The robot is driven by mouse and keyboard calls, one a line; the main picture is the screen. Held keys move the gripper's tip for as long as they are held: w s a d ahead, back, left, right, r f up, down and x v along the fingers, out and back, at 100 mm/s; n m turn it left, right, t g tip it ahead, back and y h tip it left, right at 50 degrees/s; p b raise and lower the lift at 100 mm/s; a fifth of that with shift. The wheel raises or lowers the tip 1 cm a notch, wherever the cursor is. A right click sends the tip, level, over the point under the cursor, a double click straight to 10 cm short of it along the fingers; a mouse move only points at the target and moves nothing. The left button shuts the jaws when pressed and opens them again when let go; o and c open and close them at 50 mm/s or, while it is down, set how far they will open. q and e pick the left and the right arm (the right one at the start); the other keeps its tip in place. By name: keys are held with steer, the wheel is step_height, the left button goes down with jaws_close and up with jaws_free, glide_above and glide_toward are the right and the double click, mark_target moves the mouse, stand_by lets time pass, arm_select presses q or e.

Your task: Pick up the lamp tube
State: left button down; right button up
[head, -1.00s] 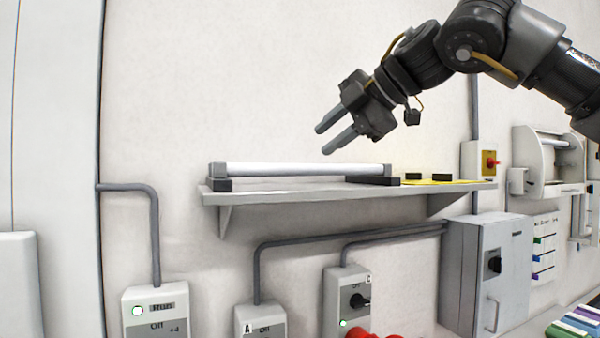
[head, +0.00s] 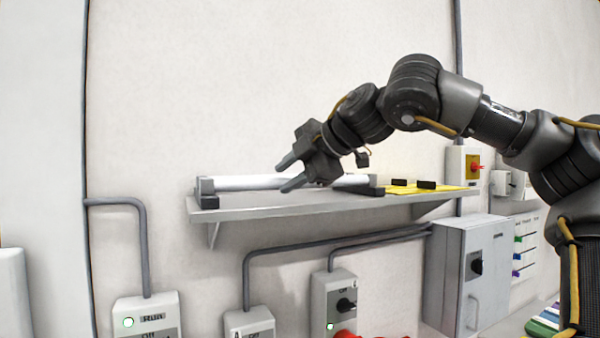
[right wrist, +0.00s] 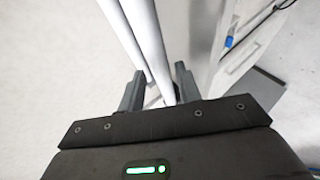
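The lamp tube (head: 245,183) is a long white tube lying along the wall shelf (head: 255,206), with a grey cap and dark block at its left end. My right gripper (head: 288,174) is open, its two fingers pointing left and down at the tube's middle and overlapping it in the head view. In the right wrist view, two long white bars run up from the space around the open fingers (right wrist: 158,88). Which bar is the tube is unclear, and contact cannot be told. My left gripper is not in view.
A yellow plate (head: 440,189) with small black blocks lies at the shelf's right end. Switch boxes and a grey cabinet (head: 475,270) are mounted below, joined by conduits. The wall above the shelf is clear.

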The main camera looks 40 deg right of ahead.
steer(key=shift+w+d+f, duration=0.1)
steer(key=shift+w+f, duration=0.15)
steer(key=shift+w, duration=0.25)
steer(key=shift+w+d+f, duration=0.1)
steer(key=shift+w+f, duration=0.15)
steer(key=shift+w, duration=0.25)
steer(key=shift+w+a+f, duration=0.1)
steer(key=shift+s+a, duration=0.15)
steer(key=shift+s, duration=0.05)
steer(key=shift+c, duration=0.3)
steer(key=shift+s, duration=0.1)
steer(key=c, duration=0.4)
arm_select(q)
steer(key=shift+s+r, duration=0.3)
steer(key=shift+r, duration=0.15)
arm_select(e)
steer(key=shift+c, duration=0.3)
